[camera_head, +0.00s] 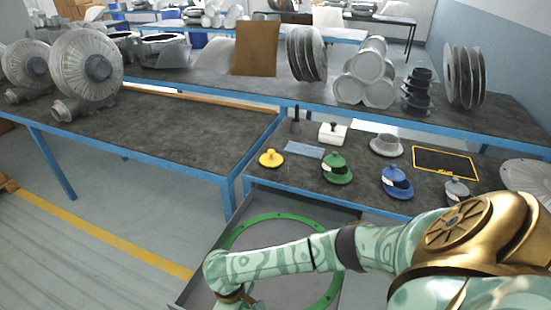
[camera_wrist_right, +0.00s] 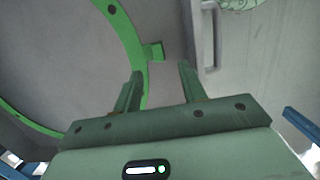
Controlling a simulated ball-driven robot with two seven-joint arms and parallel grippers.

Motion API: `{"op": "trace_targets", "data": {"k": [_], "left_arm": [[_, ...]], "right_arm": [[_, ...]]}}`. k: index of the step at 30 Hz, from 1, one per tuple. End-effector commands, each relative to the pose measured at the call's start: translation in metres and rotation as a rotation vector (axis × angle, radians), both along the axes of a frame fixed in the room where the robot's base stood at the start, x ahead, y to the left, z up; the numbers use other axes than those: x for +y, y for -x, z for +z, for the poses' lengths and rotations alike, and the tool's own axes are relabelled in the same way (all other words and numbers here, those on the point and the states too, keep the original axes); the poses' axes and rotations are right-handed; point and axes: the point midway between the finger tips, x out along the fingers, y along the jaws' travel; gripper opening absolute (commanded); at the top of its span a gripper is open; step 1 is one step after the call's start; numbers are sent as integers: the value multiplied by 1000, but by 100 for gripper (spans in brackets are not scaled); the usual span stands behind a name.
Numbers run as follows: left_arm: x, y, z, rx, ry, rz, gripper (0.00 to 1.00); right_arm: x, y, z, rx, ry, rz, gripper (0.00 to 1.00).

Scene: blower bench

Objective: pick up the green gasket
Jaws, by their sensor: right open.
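The green gasket (camera_head: 283,217) is a large flat ring with small holes, lying in an open grey drawer (camera_head: 345,210) below the bench. My right forearm crosses over it and hides part of the ring. In the right wrist view the gasket (camera_wrist_right: 128,38) curves down the left side, with a small tab on its outer edge. My right gripper (camera_wrist_right: 160,68) is open and empty. Its left finger overlaps the ring band in the picture, and the tab shows just beyond the gap between the fingers. Whether a finger touches the ring cannot be told. My left gripper is not in view.
The bench above the drawer holds a green flanged part (camera_head: 337,170), a yellow one (camera_head: 271,158), a blue one (camera_head: 396,182) and a white box (camera_head: 332,132). A grey handle (camera_wrist_right: 210,40) stands right of my right fingers. Floor at left is clear.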

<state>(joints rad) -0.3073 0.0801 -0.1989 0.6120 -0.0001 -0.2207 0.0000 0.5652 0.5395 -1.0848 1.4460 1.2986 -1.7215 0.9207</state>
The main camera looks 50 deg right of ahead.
Motion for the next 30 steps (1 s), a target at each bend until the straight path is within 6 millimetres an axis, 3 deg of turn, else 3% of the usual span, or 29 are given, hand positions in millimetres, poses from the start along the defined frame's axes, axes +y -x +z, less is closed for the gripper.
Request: {"op": "trace_targets", "data": {"k": [8, 15, 22, 23, 27, 30], "left_arm": [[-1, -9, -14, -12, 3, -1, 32], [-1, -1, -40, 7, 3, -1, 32], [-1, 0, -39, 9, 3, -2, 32], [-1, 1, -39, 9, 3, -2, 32], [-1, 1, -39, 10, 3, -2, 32], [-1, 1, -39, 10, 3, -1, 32]], "right_arm": [[-2, 5, -23, 1, -1, 1, 41], [-7, 12, -62, 2, 0, 0, 41], [-8, 12, -62, -3, 1, 1, 41], [-8, 12, -62, -2, 0, 1, 39], [-8, 12, -61, -2, 0, 1, 0], [-8, 12, -61, -3, 1, 1, 0]]}}
